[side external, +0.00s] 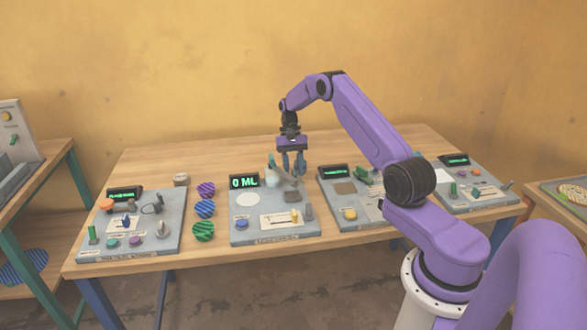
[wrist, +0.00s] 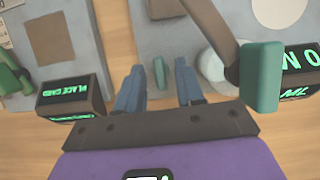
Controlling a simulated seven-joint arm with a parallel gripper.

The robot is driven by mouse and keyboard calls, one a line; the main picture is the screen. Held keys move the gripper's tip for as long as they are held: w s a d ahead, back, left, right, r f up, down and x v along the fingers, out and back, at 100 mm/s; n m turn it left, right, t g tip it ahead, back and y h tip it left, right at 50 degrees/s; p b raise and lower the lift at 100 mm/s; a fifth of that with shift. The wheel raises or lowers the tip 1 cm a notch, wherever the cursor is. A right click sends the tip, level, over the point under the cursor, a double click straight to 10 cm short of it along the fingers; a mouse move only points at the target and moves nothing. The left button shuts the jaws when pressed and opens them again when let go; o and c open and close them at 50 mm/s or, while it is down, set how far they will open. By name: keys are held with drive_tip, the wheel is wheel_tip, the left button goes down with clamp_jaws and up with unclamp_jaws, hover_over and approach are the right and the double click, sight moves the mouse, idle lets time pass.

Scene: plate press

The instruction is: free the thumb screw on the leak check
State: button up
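The station with the "0 ML" display (side external: 244,182) is a grey panel (side external: 240,226); its front label is too small to read, so I cannot confirm it is the leak check. My gripper (side external: 293,166) is over the back right of this panel, pointing down. In the wrist view my gripper (wrist: 158,92) has its two blue fingers apart, with a small upright teal piece (wrist: 158,72) between them and a gap on each side. It may be the thumb screw.
A "PLACE CARD" display (wrist: 72,98) stands left of the fingers in the wrist view. Another panel with orange and green parts (side external: 130,225) is at the left. Striped discs (side external: 204,209) lie between the two left panels. Bare table shows behind the panels.

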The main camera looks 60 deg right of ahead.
drive_tip(key=shift+r, duration=0.1)
drive_tip(key=v, duration=1.1)
drive_tip(key=shift+r, duration=0.35)
drive_tip(key=shift+d, duration=0.1)
idle(0.5)
drive_tip(key=s+a+r+n+h, duration=0.1)
drive_tip(key=a+r+n, duration=0.3)
drive_tip(key=a, duration=0.8)
drive_tip(key=s+a+r+n+h, duration=0.1)
drive_tip(key=a+r+n+h, duration=0.2)
drive_tip(key=a, duration=0.9)
drive_tip(key=s+a+r+n+t, duration=0.2)
drive_tip(key=s+a+n, duration=0.3)
drive_tip(key=s+a, duration=0.5)
drive_tip(key=s+f+n, duration=0.2)
drive_tip(key=s+n, duration=0.2)
drive_tip(key=s, duration=0.9)
drive_tip(key=s+f+n+t+y, duration=0.1)
drive_tip(key=s+n, duration=0.4)
drive_tip(key=s, duration=0.8)
drive_tip(key=shift+s+d+f+t, duration=0.2)
drive_tip(key=shift+d+f+t, duration=0.1)
drive_tip(key=shift+d+f, duration=0.25)
